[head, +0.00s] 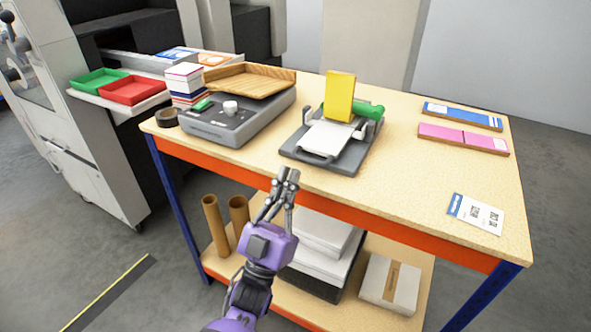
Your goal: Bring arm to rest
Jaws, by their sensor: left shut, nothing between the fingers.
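My left gripper (288,177) is on a purple arm (262,262) that comes in from the bottom of the head view. Its fingers are together, with nothing between them. It shows in front of the orange front edge of the workbench (400,192), below the grey hole-punch-like device (335,145). I cannot tell the exact gap between the fingertips and the bench edge. My right gripper and arm are not in view.
A grey machine with a wooden tray (250,80) stands at the bench's back left, near stacked boxes (185,82) and a tape roll (167,117). A yellow block (339,97) stands on the device. A label card (476,213) lies right. Cardboard tubes (215,225) stand on the lower shelf.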

